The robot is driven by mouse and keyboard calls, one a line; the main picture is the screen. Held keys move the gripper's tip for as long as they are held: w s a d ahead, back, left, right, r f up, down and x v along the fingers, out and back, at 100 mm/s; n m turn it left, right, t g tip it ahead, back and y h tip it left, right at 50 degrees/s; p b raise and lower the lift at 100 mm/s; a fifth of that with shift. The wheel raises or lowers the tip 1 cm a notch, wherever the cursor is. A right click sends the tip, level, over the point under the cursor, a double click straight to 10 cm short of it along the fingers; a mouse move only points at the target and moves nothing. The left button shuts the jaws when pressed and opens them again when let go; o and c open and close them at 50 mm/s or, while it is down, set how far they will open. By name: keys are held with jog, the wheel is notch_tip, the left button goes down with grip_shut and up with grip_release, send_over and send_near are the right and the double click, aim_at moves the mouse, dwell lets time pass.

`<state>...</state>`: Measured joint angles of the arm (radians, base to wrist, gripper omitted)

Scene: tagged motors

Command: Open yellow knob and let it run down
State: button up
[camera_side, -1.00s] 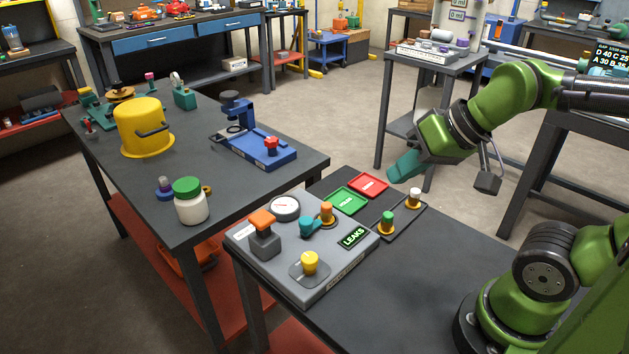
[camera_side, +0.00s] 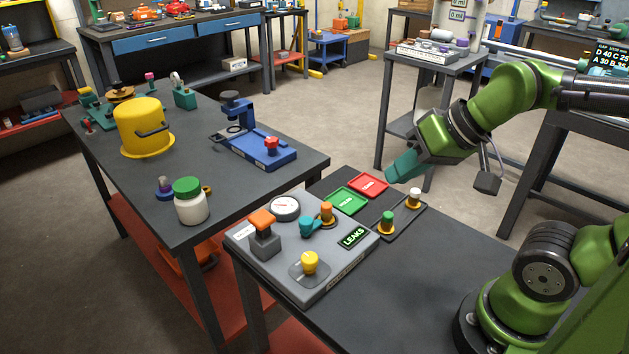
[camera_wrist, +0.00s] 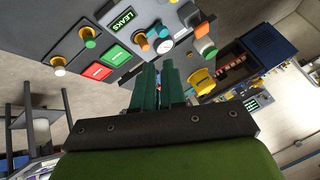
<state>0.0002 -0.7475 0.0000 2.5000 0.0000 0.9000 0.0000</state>
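My gripper (camera_side: 393,178) hangs in the air, up and to the right of the panel and clear of the knob. In the wrist view its two teal fingers (camera_wrist: 160,80) are close together with a narrow gap and nothing held.
Right of the panel are a green pad (camera_side: 348,201), a red pad (camera_side: 369,185) and a dark tray (camera_side: 404,221) with a green-capped and a white-capped piece. A white jar with a green lid (camera_side: 191,203) stands on the left table. Bare table lies in front of the tray.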

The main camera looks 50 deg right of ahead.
aim_at(309, 256)
jog(key=o, duration=0.9)
jog(key=w+g, duration=0.1)
jog(key=w+f+g, duration=0.1)
jog(key=w, duration=0.1)
jog(key=w+f+g, duration=0.1)
jog(key=w, duration=0.1)
jog(key=shift+w+a, duration=0.2)
jog(key=shift+a, duration=0.1)
jog(key=shift+c, duration=0.2)
jog(key=w+a+f+m+g+y, duration=0.1)
jog(key=w+a+m+g, duration=0.15)
jog(key=w+g, duration=0.2)
jog(key=w+a+f+m+g, duration=0.1)
jog(key=w+a+m+g, duration=0.15)
jog(key=w, duration=0.35)
jog(key=x, duration=1.6)
jog(key=shift+s+r, duration=0.1)
jog(key=shift+s, duration=0.2)
jog(key=c, duration=1)
